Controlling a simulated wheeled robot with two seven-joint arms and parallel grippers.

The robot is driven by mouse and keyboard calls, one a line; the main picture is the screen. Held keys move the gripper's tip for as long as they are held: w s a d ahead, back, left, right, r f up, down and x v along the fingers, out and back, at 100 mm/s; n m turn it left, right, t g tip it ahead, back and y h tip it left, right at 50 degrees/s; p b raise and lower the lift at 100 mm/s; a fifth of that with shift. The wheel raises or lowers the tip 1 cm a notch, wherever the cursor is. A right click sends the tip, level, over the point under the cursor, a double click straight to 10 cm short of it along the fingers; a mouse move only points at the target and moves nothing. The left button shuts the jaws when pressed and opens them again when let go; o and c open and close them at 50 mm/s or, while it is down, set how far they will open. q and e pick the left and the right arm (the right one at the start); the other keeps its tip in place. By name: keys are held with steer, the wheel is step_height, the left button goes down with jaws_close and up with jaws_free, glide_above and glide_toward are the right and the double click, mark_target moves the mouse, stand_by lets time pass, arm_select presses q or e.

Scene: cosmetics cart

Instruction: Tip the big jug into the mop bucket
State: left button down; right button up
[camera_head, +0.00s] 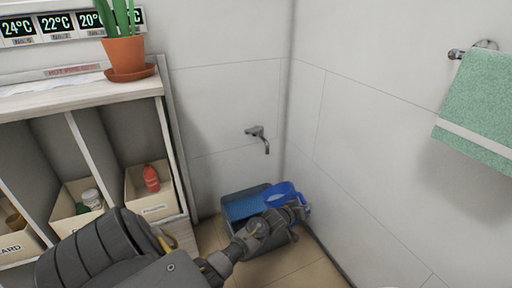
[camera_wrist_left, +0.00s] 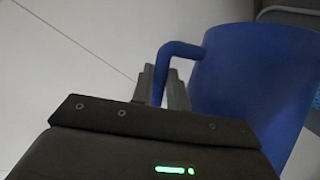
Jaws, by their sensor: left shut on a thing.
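The big blue jug (camera_head: 283,189) is at the right side of the mop bucket in the head view, overlapping its rim. I cannot tell how far it is tilted. The mop bucket (camera_head: 232,194) is a grey tub with blue inside, on the floor in the corner. My left gripper (camera_head: 297,211) reaches there from the left and is shut on the jug's handle. In the left wrist view the fingers of the left gripper (camera_wrist_left: 163,88) close on the handle, with the blue jug (camera_wrist_left: 250,85) to their right. My arm hides part of the bucket. My right gripper is out of view.
A wall tap (camera_head: 257,135) sticks out above the bucket. A shelf unit (camera_head: 172,160) with labelled bins stands at the left, with a potted plant (camera_head: 125,55) on top. A green towel (camera_head: 480,110) hangs on the right wall. Tiled floor (camera_head: 305,268) is clear in front.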

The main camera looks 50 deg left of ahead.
mark_target(289, 193)
arm_select(q)
steer(key=shift+s+a+r+n+t+h+b, duration=0.2)
steer(key=shift+a+r+n+t+h+b, duration=0.25)
steer(key=shift+a+r+n, duration=0.65)
steer(key=shift+s+a+r+n+h+b, duration=0.2)
steer(key=shift+a+r+n+h+b, duration=0.15)
steer(key=shift+a+r+n+b, duration=0.35)
stand_by(1.7)
steer(key=shift+a+r, duration=0.1)
steer(key=shift+a, duration=0.1)
steer(key=shift+a+t+p, duration=0.15)
steer(key=shift+t+p, duration=0.1)
steer(key=shift+p, duration=0.15)
steer(key=shift+s+a+r+n+h+p, duration=0.2)
steer(key=shift+a+r+n+h+p, duration=0.15)
steer(key=shift+a+p, duration=0.3)
stand_by(1.4)
steer(key=shift+s+a+f+n+t+b, duration=0.1)
steer(key=shift+a+f+n+t+b, duration=0.05)
steer(key=shift+a+n, duration=0.2)
steer(key=shift+s+a+f+n+t+b, duration=0.1)
steer(key=shift+a+n+t+b, duration=0.1)
steer(key=shift+a, duration=0.15)
stand_by(1.2)
